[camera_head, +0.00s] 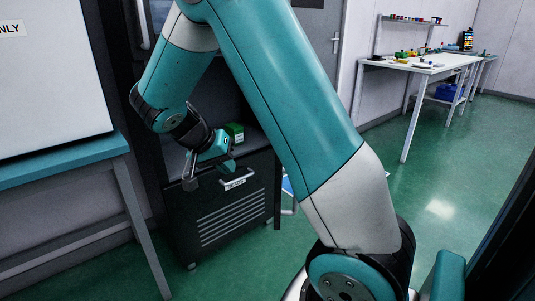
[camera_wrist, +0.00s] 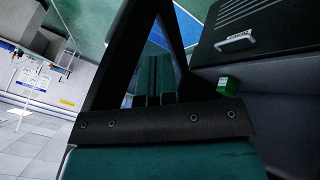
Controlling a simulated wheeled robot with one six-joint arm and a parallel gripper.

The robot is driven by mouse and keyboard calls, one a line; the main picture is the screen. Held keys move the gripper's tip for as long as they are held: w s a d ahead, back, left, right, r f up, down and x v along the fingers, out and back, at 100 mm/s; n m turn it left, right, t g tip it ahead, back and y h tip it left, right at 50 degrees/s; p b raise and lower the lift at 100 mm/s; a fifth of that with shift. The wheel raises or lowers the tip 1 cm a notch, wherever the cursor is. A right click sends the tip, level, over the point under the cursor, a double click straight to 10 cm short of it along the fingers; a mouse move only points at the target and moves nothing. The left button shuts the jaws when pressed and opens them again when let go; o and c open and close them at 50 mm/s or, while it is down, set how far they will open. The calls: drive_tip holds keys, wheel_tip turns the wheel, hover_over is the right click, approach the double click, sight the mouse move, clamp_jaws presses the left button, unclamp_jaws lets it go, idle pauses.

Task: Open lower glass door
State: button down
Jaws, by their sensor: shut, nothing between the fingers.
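A dark cabinet stands behind my arm in the head view, with a slotted lower panel (camera_head: 232,215) and a pale bar handle (camera_head: 236,181) near its top edge. The panel (camera_wrist: 258,12) and handle (camera_wrist: 234,40) also show in the wrist view, at upper right. No glass pane can be made out clearly; my arm hides much of the cabinet's upper part. My gripper (camera_head: 208,170) is shut and empty in front of the cabinet, just above and left of the handle in the picture, apart from it. It also shows in the wrist view (camera_wrist: 158,75).
A small green box (camera_head: 234,131) sits on the cabinet's shelf above the panel, close to my gripper. A teal-edged table (camera_head: 65,160) stands at left. A white worktable (camera_head: 425,66) with small items is at back right. Green floor (camera_head: 440,165) is open between.

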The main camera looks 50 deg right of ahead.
drive_tip(key=s+d+f+b, duration=0.1)
drive_tip(key=s+d+f, duration=0.4)
drive_tip(key=d+f, duration=0.2)
drive_tip(key=shift+s+d+f+m, duration=0.2)
drive_tip(key=shift+d+m, duration=0.2)
drive_tip(key=shift+d, duration=0.6)
